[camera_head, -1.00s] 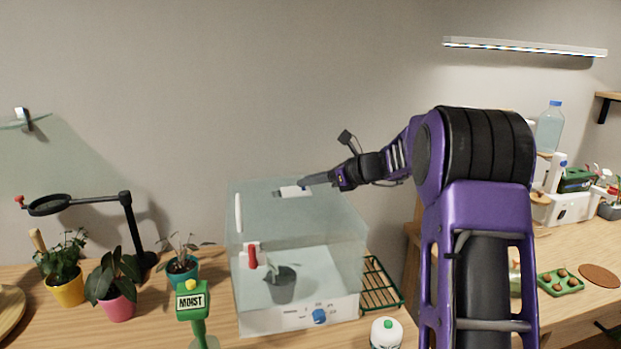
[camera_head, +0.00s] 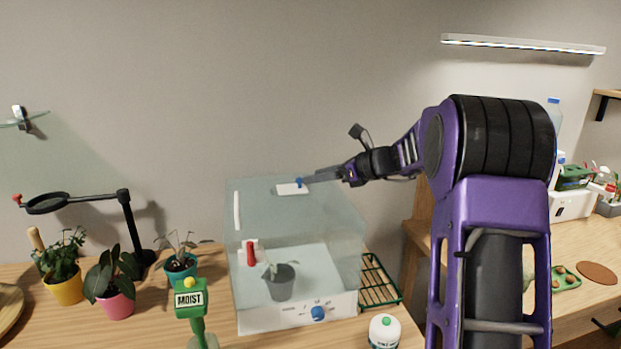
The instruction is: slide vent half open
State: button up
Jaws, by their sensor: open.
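A clear box (camera_head: 335,228) with a white base stands on the wooden table. On its top is a white vent plate (camera_head: 288,189) with a small blue knob (camera_head: 299,182) at its right end. My gripper (camera_head: 308,180) reaches in from the right, just above the box top, with its fingertips close beside the knob. The fingers look edge-on at this size, and they hold nothing that I can see. I cannot tell whether they touch the knob.
A potted plant (camera_head: 280,283) is inside the box. A green moisture meter (camera_head: 190,300), a white bottle (camera_head: 384,333) and a green rack (camera_head: 378,281) stand around it. Potted plants and a black magnifier arm (camera_head: 127,215) are at left.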

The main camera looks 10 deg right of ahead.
jog(key=v, duration=1.4)
jog(key=shift+s, duration=0.1)
